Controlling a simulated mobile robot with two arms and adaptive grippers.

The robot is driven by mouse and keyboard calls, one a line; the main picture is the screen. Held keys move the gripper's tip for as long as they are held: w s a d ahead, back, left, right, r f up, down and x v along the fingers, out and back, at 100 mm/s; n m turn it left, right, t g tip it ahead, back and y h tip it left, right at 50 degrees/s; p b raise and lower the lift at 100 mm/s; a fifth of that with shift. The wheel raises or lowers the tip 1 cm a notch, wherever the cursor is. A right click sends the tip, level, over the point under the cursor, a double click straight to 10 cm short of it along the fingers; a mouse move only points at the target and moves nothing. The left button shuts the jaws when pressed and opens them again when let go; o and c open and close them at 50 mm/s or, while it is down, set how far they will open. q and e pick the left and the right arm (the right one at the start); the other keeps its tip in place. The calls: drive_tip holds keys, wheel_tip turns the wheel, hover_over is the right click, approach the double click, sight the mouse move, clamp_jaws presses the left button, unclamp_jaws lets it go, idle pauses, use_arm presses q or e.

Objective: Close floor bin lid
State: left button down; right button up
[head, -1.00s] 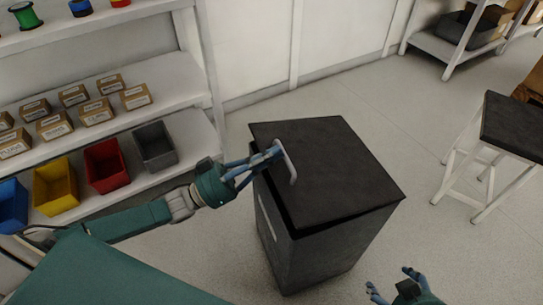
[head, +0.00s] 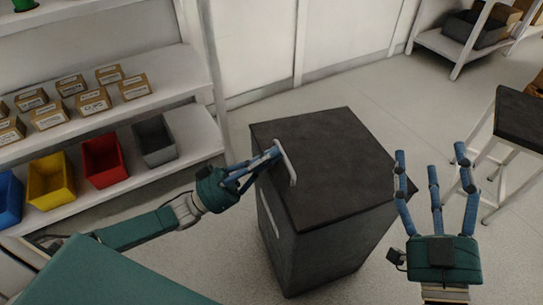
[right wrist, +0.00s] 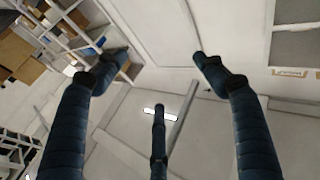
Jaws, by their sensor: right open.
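The floor bin (head: 318,262) is a dark grey box standing on the floor in the middle of the head view. Its black lid (head: 335,165) lies over the top, and I see no clear gap along the near edges; the far edges are hidden. A pale loop handle (head: 290,165) stands at the lid's left edge. My left gripper (head: 276,154) has its blue fingers closed together around the handle. My right gripper (head: 432,158) is open and empty, fingers spread upward, to the right of the bin. Its spread fingers also show in the right wrist view (right wrist: 160,75), with nothing between them.
A white shelf (head: 190,125) on the left holds small cartons (head: 93,101) and blue, yellow, red and grey bins (head: 103,160). A black-topped stool (head: 520,120) stands at the right. A low rack (head: 450,45) is at the back. The floor behind the bin is clear.

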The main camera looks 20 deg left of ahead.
use_arm(q)
drive_tip(key=shift+s+a+f+b, duration=0.15)
drive_tip(key=shift+f+b, duration=0.7)
drive_tip(key=shift+b, duration=0.15)
use_arm(e)
drive_tip(key=s+r+t+y, duration=0.2)
drive_tip(key=s+r+t, duration=0.4)
drive_tip(key=r, duration=0.4)
drive_tip(key=shift+s+d+r+y, duration=0.3)
drive_tip(key=shift+s+r, duration=0.05)
drive_tip(key=shift+s, duration=0.25)
drive_tip(key=shift+w, duration=0.1)
